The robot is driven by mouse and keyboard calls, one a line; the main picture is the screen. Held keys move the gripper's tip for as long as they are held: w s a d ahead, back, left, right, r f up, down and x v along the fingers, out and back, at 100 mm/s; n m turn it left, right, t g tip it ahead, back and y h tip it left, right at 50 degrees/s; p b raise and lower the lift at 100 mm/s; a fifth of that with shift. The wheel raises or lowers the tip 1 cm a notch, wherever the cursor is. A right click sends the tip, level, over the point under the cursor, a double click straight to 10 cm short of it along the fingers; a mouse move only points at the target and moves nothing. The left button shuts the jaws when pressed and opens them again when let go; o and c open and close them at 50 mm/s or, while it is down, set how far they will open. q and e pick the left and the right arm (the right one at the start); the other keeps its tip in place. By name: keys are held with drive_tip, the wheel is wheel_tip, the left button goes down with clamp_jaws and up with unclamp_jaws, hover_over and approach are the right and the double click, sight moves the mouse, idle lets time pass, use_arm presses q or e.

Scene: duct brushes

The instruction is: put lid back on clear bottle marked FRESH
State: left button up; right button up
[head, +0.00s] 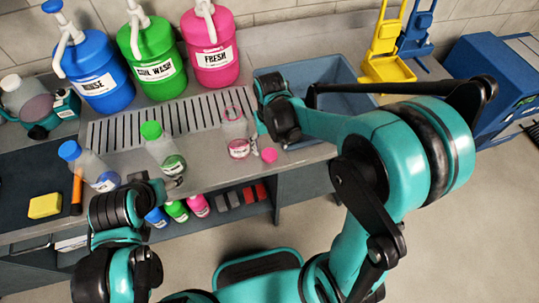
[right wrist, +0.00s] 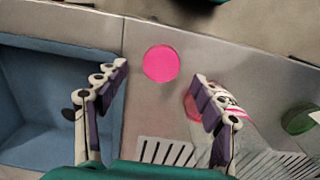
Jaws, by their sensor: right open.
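The clear bottle (head: 238,140) with pink liquid and a pink neck ring stands lidless on the counter, below the pink FRESH jug. It also shows in the right wrist view, partly hidden behind a finger. A round pink lid (head: 269,154) lies on the counter to the bottle's right, near the front edge. In the right wrist view the lid (right wrist: 161,63) appears between and beyond my spread fingertips. My right gripper (right wrist: 165,85) is open and empty, above the counter. My left gripper (head: 172,184) is near the counter's front edge; its jaw state is unclear.
A green-capped bottle (head: 163,150) and a blue-capped bottle (head: 88,167) stand left. Blue (head: 92,72), green (head: 153,60) and pink (head: 211,50) jugs stand behind the drain grate. A blue sink (head: 325,72) lies right. A yellow sponge (head: 45,205) is far left.

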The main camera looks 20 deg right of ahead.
sight(270, 154)
wheel_tip(270, 154, down, 4)
drive_tip(key=shift+a+r+b, duration=0.1)
drive_tip(key=shift+b, duration=0.55)
drive_tip(key=shift+r, duration=0.1)
drive_tip(key=shift+c, duration=0.3)
drive_tip(key=c, duration=0.8)
drive_tip(key=shift+r, duration=0.1)
